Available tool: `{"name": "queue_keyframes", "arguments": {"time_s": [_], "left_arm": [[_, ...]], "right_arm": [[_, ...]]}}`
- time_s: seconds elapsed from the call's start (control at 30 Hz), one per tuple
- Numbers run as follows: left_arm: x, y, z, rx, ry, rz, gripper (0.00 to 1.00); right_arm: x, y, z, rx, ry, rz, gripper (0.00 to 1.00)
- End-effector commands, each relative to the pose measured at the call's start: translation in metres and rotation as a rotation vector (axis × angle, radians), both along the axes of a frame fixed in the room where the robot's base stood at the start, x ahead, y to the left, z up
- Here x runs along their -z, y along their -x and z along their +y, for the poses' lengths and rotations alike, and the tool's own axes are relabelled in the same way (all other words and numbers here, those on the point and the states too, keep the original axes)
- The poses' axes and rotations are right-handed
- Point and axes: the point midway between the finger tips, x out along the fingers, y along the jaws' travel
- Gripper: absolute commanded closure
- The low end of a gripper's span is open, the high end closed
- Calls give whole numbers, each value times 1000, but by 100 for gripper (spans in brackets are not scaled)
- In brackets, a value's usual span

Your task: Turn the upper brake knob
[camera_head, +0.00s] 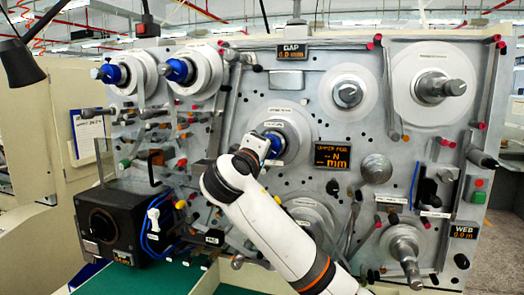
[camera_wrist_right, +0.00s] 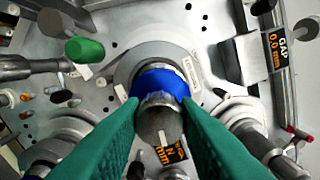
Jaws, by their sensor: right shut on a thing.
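A knob with a blue collar and a round grey end cap (camera_wrist_right: 160,118) sticks out of a large grey disc in the wrist view. A short white mark shows on the cap. In the head view its blue part (camera_head: 273,145) shows just beyond my right wrist, beside an orange-lettered display (camera_head: 333,155). My right gripper (camera_wrist_right: 161,104) has its green fingers on both sides of this knob, shut on it. My right arm hides part of the knob and disc in the head view. My left gripper is not in view.
Two more blue-collared spindles (camera_head: 112,73) (camera_head: 178,70) are at the upper left of the panel. Grey rollers (camera_head: 438,87) stick out on the right. A green knob (camera_wrist_right: 84,50) is near in the wrist view. A black box (camera_head: 118,222) stands at the lower left.

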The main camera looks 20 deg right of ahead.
Motion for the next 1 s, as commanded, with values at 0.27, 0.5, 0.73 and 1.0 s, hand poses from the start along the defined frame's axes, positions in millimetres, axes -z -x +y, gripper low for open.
{"name": "queue_keyframes", "arguments": {"time_s": [0.27, 0.5, 0.73, 1.0], "left_arm": [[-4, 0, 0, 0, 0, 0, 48], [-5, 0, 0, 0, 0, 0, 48], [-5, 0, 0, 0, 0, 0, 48], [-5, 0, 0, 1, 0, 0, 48]], "right_arm": [[-1, 0, 0, -1, 94, 63, 94], [0, 0, 0, -2, 121, 81, 94], [0, 0, 1, -2, 124, 82, 94], [0, 0, 1, -2, 122, 82, 50]]}}
